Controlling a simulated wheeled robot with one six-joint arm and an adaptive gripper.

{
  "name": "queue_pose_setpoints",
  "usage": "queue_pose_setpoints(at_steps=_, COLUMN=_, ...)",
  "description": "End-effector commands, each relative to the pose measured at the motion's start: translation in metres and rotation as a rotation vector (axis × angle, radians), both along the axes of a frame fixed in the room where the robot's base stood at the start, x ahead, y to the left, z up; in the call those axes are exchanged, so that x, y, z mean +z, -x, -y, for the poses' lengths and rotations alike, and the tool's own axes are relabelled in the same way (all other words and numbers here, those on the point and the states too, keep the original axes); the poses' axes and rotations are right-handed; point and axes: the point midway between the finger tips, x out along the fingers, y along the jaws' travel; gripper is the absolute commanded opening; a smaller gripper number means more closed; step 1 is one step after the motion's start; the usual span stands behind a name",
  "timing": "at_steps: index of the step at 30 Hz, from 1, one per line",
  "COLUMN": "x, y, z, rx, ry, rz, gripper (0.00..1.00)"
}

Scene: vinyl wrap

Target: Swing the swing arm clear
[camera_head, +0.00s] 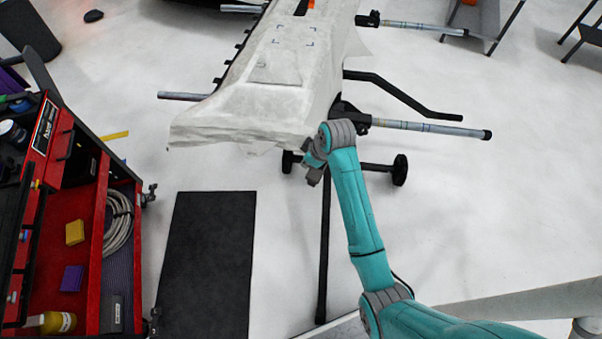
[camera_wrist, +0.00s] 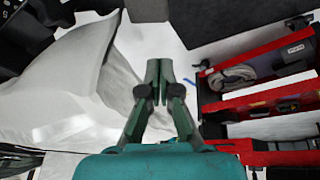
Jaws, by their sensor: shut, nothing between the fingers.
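A stand on the floor carries a long part covered in white wrap (camera_head: 275,60). Several bars stick out from its sides. A grey tube with a black end (camera_head: 430,127) and a bent black bar (camera_head: 400,95) reach out to the right. I cannot tell which one is the swing arm. My gripper (camera_head: 312,178) hangs just off the front right corner of the wrapped part. In the wrist view its fingers (camera_wrist: 159,68) are together and empty, with the pale wrap (camera_wrist: 70,90) to their left. Neither bar is clearly visible there.
A red tool cart (camera_head: 90,230) with open drawers stands at the left; it also shows in the wrist view (camera_wrist: 255,105). A dark mat (camera_head: 207,265) lies beside it. The stand's black leg (camera_head: 325,250) runs along the floor near my arm.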

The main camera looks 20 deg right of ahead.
Motion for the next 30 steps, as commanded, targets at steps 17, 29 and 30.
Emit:
queue_pose_setpoints(at_steps=17, x=-0.009, y=-0.014, z=-0.016, rx=0.081, ry=-0.028, rz=-0.083, gripper=0.0)
queue_pose_setpoints(at_steps=29, x=-0.067, y=-0.029, z=-0.03, rx=0.081, ry=-0.028, rz=-0.08, gripper=0.0)
queue_pose_setpoints(at_steps=30, x=-0.069, y=-0.027, z=-0.028, rx=0.078, ry=-0.027, rz=-0.079, gripper=0.0)
